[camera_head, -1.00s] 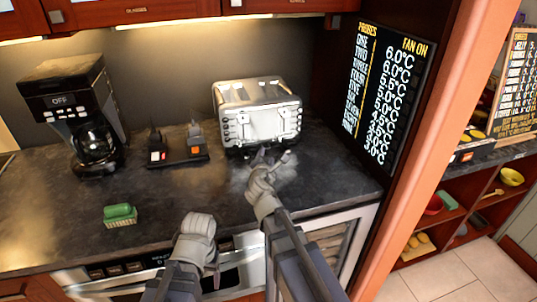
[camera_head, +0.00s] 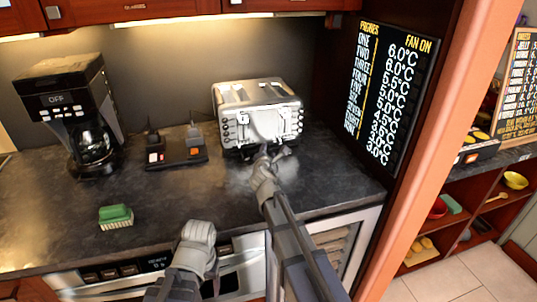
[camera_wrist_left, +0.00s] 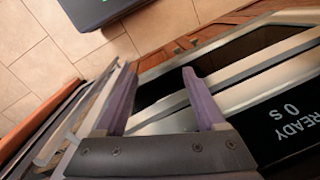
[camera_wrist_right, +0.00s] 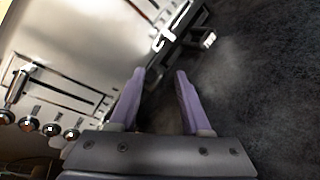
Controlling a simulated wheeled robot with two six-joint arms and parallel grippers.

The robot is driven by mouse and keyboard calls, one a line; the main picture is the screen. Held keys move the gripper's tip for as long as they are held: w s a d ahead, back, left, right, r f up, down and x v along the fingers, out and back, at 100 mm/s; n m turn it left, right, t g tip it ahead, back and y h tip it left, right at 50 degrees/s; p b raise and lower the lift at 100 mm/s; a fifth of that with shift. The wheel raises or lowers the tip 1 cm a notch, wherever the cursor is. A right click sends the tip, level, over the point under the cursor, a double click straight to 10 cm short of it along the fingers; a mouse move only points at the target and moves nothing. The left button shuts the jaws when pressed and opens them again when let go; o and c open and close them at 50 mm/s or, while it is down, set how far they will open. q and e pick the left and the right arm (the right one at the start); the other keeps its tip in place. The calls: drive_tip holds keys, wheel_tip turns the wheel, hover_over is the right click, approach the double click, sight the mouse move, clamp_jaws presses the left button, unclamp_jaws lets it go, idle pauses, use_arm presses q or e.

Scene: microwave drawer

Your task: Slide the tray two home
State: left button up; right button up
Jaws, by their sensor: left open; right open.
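The silver toaster (camera_head: 256,112) stands on the dark counter. In the right wrist view its shiny side and knobs (camera_wrist_right: 52,128) fill the left. A dark protruding part with a pale edge (camera_wrist_right: 186,38) shows at its base; I cannot tell for certain whether this is tray two. No number is readable on it. My right gripper (camera_wrist_right: 160,85) is open and empty, low in front of the toaster. My left gripper (camera_wrist_left: 158,85) is open beside the microwave drawer front (camera_wrist_left: 265,95), under the counter edge. Its fingertips are hidden in the head view.
A coffee maker (camera_head: 75,115), a dark stand with an orange-lit switch (camera_head: 178,150) and a green sponge-like block (camera_head: 116,216) stand on the counter left of the toaster. A black readings board (camera_head: 387,90) is on the right. The counter's front middle is clear.

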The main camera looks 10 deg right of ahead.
drive_tip(key=shift+w, duration=0.15)
clamp_jaws()
drive_tip(key=shift+d, duration=0.1)
idle(1.3)
